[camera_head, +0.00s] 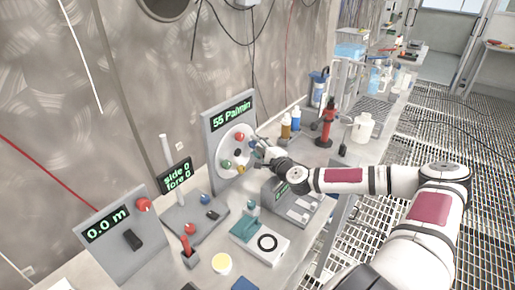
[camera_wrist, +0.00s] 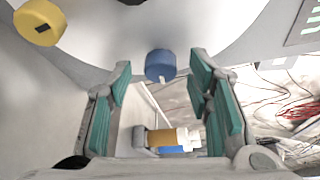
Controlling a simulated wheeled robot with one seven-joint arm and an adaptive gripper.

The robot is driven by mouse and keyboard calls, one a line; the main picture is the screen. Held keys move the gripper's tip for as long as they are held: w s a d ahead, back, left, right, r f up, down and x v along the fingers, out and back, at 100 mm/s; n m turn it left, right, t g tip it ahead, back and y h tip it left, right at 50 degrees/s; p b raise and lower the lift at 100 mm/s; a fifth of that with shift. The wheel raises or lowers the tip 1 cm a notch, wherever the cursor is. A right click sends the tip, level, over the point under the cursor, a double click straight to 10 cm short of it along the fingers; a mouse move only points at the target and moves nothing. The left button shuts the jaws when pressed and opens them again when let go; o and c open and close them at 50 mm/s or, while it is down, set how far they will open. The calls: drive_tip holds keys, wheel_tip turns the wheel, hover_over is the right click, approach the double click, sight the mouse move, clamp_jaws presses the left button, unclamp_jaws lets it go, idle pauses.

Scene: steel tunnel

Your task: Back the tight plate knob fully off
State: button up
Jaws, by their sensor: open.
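An upright panel (camera_head: 215,125) reads "55 Pa/min" and carries a round white plate (camera_head: 228,145) with several coloured knobs. A red knob (camera_head: 240,136) and a green knob (camera_head: 226,164) show on it in the head view. In the wrist view, a blue knob (camera_wrist: 159,65) appears between the tips of my open gripper (camera_wrist: 160,80), with a gap on each side. A yellow knob (camera_wrist: 39,22) with a dark slot is up and left. In the head view my gripper (camera_head: 259,148) is at the plate's right side and hides part of it. Which knob is tight cannot be told.
A sloped box (camera_head: 292,206) stands below my wrist, and a teal-topped device (camera_head: 258,238) is in front. Orange (camera_head: 286,126) and blue bottles and a red stand (camera_head: 327,128) are behind. A "side 0 fore 0" display (camera_head: 176,174) with levers is left.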

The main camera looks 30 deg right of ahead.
drive_tip(key=s, duration=0.4)
drive_tip(key=s+r, duration=0.1)
drive_tip(key=s, duration=0.7)
drive_tip(key=shift+a+r, duration=0.15)
